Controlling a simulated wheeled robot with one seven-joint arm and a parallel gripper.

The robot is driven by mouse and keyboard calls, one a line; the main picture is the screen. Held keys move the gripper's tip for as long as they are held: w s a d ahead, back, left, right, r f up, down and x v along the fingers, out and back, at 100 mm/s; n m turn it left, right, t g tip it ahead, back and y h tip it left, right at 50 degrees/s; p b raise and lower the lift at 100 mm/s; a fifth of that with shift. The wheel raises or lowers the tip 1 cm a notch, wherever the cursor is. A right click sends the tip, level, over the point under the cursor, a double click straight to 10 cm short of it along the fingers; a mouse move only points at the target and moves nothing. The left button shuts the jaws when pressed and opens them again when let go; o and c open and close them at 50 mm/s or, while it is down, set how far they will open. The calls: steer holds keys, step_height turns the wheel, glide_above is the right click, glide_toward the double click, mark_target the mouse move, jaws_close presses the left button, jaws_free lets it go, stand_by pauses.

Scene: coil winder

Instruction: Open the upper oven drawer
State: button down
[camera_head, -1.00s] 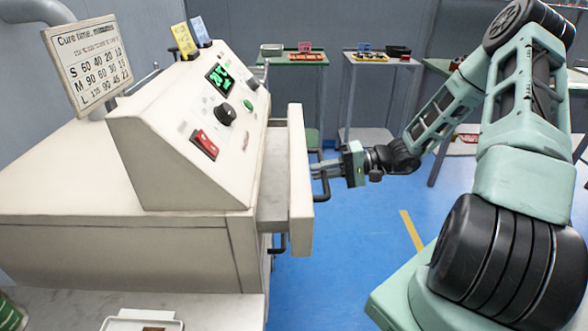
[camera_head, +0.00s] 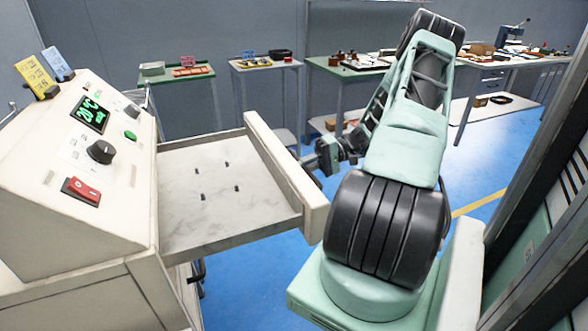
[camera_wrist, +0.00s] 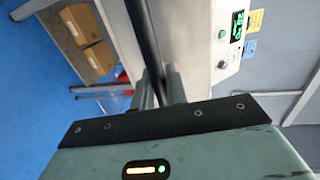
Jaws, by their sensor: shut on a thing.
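The upper oven drawer (camera_head: 285,178) stands well out from the cream oven (camera_head: 75,190) in the head view, its flat tray floor showing with several small dark pegs. My gripper (camera_head: 318,161) is at the outer side of the drawer front, partly hidden by it and by my arm. In the wrist view my gripper (camera_wrist: 160,88) is shut on the dark bar handle (camera_wrist: 143,35), which runs up between the fingers. The oven panel has a green display (camera_head: 92,113), a black knob (camera_head: 101,152) and a red switch (camera_head: 81,190).
A dark lower handle (camera_head: 198,274) shows below the drawer. Small side tables (camera_head: 178,78) and a long bench (camera_head: 480,67) stand along the back. Blue floor is clear under the drawer. A dark upright frame (camera_head: 535,150) is at right.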

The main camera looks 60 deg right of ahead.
steer(key=c, duration=1.5)
jaws_free()
steer(key=b+v, duration=0.2)
steer(key=v, duration=1.5)
steer(key=shift+s+d, duration=0.1)
steer(key=shift+d, duration=0.15)
